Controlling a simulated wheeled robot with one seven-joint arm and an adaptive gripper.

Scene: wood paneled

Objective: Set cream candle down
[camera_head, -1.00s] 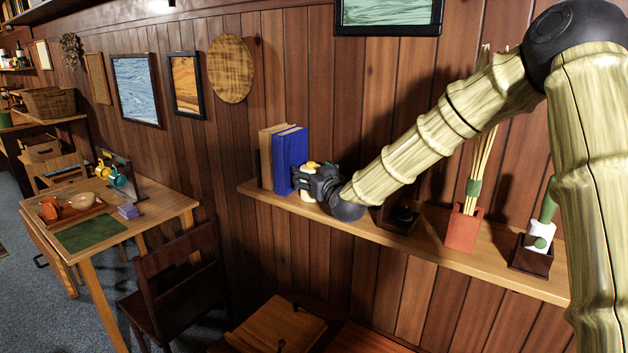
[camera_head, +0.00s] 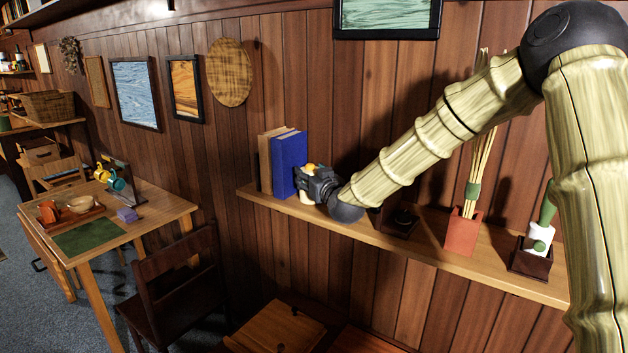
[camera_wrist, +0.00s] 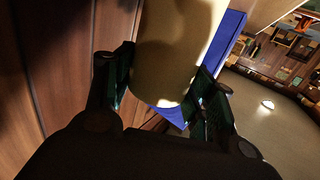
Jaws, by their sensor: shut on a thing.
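The cream candle (camera_wrist: 172,50) is a pale cylinder between the two dark fingers of my gripper (camera_wrist: 165,88) in the wrist view. The fingers are shut on its sides. In the head view my gripper (camera_head: 312,184) is at the shelf, just right of the blue book. Only small pale parts of the candle (camera_head: 306,198) show there, its lower part close to the shelf top. The wooden wall shelf (camera_head: 405,245) runs below. I cannot tell whether the candle's base touches the shelf.
A blue book (camera_head: 289,165) and a tan book (camera_head: 266,160) stand left of my gripper. Right of it are a dark holder (camera_head: 398,222), a red pot with sticks (camera_head: 463,230) and a dark planter (camera_head: 531,255). A chair (camera_head: 170,285) stands below the shelf.

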